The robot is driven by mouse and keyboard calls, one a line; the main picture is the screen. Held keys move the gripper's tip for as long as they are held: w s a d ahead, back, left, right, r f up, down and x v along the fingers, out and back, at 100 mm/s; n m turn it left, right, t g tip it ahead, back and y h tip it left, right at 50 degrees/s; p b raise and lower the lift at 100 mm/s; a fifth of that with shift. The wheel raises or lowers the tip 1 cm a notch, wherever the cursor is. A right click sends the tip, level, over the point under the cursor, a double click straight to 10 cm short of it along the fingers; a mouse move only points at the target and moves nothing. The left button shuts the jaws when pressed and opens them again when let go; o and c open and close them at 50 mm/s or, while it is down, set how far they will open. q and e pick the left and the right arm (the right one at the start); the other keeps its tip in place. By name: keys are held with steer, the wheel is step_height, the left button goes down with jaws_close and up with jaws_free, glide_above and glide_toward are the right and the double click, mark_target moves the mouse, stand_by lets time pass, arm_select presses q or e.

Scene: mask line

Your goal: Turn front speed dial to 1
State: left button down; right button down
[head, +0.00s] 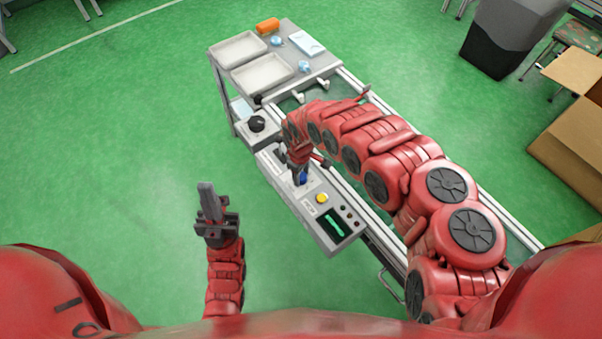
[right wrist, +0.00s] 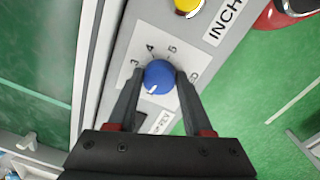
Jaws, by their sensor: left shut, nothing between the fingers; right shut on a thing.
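The blue speed dial (right wrist: 159,76) sits on a pale scale plate in the right wrist view. The numbers 3, 4 and 5 show along its upper left side; the rest of the scale is hidden. Its white mark points down and slightly left in that view. My right gripper (right wrist: 158,84) is shut on the dial, one finger on each side. In the head view the dial (head: 302,178) shows partly below my right gripper (head: 299,174). My left gripper (head: 209,189) is shut and empty, over the floor left of the line.
A yellow button (head: 322,198) and a dark screen (head: 339,223) with a green trace are on the same control panel. A black knob (head: 257,123) is on a box farther back. White trays (head: 263,84) stand at the far end. Open green floor lies to the left.

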mark_target(301, 178)
steer(key=shift+w+n, duration=0.1)
steer(key=shift+n, duration=1.4)
steer(key=shift+c, duration=1.5)
jaws_free()
step_height(301, 178, up, 18)
steer(key=p, duration=0.4)
steer(key=shift+s+f+p, duration=0.25)
steer(key=shift+s+p, duration=0.15)
steer(key=shift+s, duration=0.05)
steer(key=shift+a, duration=0.1)
